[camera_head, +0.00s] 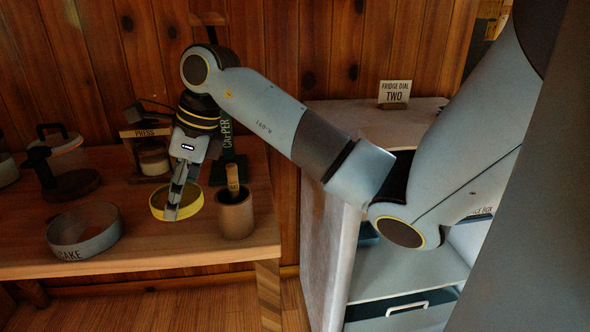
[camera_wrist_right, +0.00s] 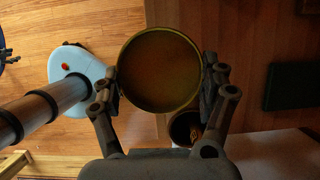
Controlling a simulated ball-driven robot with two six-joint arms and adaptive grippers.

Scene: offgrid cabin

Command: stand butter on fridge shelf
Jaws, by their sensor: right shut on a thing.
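My right gripper (camera_head: 172,212) points down over the wooden counter at the left. It is shut on a round yellow-rimmed dish (camera_head: 198,205), with one finger on each side of it in the right wrist view (camera_wrist_right: 160,72). The dish looks level, with a brown inside. I cannot tell whether it touches the counter. No label shows that it is the butter. The open pale fridge (camera_head: 330,262) stands at the right, with a light shelf (camera_head: 400,272) above a dark drawer. My right arm hides part of its inside. My left gripper is not in view.
A brown cup (camera_head: 235,217) with a wooden stick stands just right of the dish. A grey round tin marked CAKE (camera_head: 85,238) is to its left. A press stand (camera_head: 148,160) is behind. The fridge side wall rises between counter and shelf. A sign (camera_head: 394,92) tops the fridge.

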